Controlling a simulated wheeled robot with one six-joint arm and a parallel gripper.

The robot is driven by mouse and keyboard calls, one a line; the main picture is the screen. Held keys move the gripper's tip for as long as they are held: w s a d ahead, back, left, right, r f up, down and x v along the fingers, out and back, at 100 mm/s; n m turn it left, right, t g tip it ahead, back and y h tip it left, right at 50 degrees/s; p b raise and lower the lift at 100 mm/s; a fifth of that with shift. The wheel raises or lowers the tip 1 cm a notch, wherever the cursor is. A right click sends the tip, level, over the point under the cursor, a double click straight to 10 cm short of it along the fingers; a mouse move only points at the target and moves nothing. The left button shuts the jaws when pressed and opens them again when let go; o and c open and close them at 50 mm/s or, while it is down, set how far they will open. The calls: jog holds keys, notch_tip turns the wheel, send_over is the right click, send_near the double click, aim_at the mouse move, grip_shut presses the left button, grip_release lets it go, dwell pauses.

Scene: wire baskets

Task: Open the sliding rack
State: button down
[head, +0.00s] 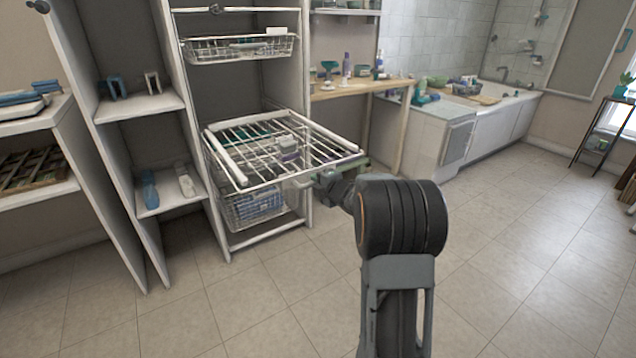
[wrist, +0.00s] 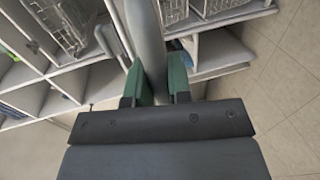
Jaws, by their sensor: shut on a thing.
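The sliding rack (head: 300,150) is a white frame with metal bars, jutting well out of the tall white cabinet. Small items, one pale and boxy, show on or through its bars. My gripper (head: 322,180) is at the rack's front right edge, mostly hidden behind my arm in the head view. In the wrist view, the green fingers of my gripper (wrist: 160,82) are on both sides of a pale grey bar, which looks like the rack's front edge (wrist: 147,40). They are shut on it.
A wire basket (head: 252,207) sits below the rack and another wire basket (head: 238,48) above it. An open shelf (head: 140,105) stands to the left. A wooden counter (head: 352,87) and bathtub are behind on the right. The tiled floor (head: 530,250) is clear.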

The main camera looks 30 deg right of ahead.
jog(key=c, duration=1.1)
grip_release()
jog(key=shift+o, duration=0.2)
jog(key=shift+s, duration=0.1)
jog(key=p+v, duration=0.3)
jog(key=v, duration=1)
jog(key=shift+s+p, duration=0.3)
jog(key=shift+p, duration=0.05)
jog(key=shift+d+r, duration=0.1)
